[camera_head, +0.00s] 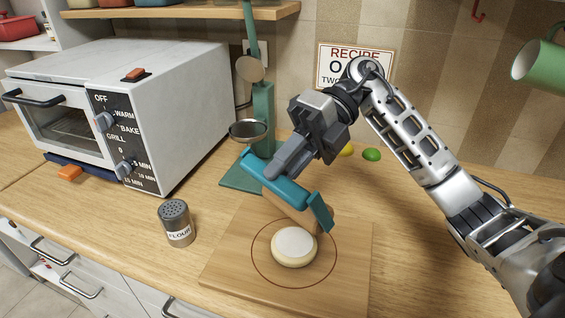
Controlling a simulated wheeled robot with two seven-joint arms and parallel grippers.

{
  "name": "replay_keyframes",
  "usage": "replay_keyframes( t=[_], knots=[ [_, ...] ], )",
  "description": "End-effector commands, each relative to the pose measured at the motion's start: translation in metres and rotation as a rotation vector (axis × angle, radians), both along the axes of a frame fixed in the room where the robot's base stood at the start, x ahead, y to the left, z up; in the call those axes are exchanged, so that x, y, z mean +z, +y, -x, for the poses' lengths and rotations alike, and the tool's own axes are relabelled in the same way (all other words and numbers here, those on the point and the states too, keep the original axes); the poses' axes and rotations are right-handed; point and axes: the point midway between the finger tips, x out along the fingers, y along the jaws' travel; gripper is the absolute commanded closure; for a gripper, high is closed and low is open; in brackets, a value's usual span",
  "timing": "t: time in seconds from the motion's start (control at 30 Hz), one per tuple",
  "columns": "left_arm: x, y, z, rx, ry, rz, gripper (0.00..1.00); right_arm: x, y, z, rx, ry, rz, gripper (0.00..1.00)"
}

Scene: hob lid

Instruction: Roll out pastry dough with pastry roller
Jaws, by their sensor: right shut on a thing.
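The pale round pastry dough (294,246) lies inside a dark circle line on the wooden board (225,262). The pastry roller has a teal frame (281,184) and a wooden cylinder (290,212). My right gripper (283,163) is shut on the roller's teal frame and holds it tilted, just behind the dough. The roller partly covers the far part of the board. I cannot tell whether the roller touches the dough or the board. My left gripper is not in view.
A flour shaker (176,223) stands left of the board. A white toaster oven (160,105) is at the left. A teal stand with a ladle (262,110) is behind the board.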

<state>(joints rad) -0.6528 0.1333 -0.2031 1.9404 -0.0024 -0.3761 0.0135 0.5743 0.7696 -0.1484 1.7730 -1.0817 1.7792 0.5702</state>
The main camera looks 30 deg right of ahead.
Motion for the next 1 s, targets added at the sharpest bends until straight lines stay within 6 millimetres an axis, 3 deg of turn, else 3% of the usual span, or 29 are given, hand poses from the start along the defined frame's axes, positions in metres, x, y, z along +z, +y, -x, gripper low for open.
replay_keyframes(
  t=[0.3,0.6,1.0],
  knots=[
    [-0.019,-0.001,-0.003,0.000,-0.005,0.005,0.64,-0.028,0.000,0.000,0.002,0.001,-0.001,1.00],
    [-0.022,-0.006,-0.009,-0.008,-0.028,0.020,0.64,-0.058,-0.001,0.000,0.002,0.000,-0.001,1.00],
    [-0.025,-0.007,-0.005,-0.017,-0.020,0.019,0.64,-0.067,0.000,0.000,0.002,0.000,-0.002,1.00]
  ],
)
